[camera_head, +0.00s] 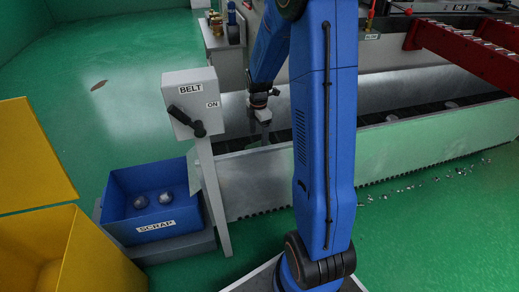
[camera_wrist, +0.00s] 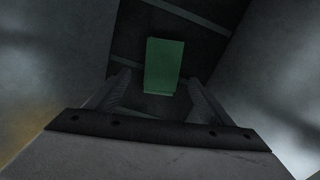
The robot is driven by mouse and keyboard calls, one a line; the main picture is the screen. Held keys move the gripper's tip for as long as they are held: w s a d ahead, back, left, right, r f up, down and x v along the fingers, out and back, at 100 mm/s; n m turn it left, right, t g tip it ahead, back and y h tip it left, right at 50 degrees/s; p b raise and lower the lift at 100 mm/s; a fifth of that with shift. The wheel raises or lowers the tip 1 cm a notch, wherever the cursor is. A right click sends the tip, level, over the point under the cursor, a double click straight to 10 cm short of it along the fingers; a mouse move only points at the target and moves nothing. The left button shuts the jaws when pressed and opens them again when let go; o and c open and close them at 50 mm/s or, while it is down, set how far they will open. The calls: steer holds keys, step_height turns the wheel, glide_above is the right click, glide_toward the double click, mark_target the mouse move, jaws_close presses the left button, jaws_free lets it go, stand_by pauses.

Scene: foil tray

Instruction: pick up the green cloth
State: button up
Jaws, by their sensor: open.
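The green cloth (camera_wrist: 164,62) shows in the wrist view as a small green rectangle on a dark floor with thin cross lines, between two grey sloping walls. My gripper (camera_wrist: 159,80) is open, with one finger to each side of the cloth's lower part in the picture. Nothing is between the fingers that I can see held; the remaining distance to the cloth is hard to judge. In the head view my gripper (camera_head: 264,128) points down into the metal trough behind the low front wall.
The long metal trough (camera_head: 400,140) has walls on both sides of my gripper. A post with a BELT box (camera_head: 190,88) and black lever stands left of my arm. A blue SCRAP bin (camera_head: 125,222) holds two grey lumps. A yellow bin (camera_head: 85,260) stands front left.

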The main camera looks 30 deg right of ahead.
mark_target(259, 146)
step_height(259, 146, down, 5)
steer(key=shift+s+d+r, duration=0.1)
steer(key=shift+s, duration=0.05)
steer(key=c, duration=1.2)
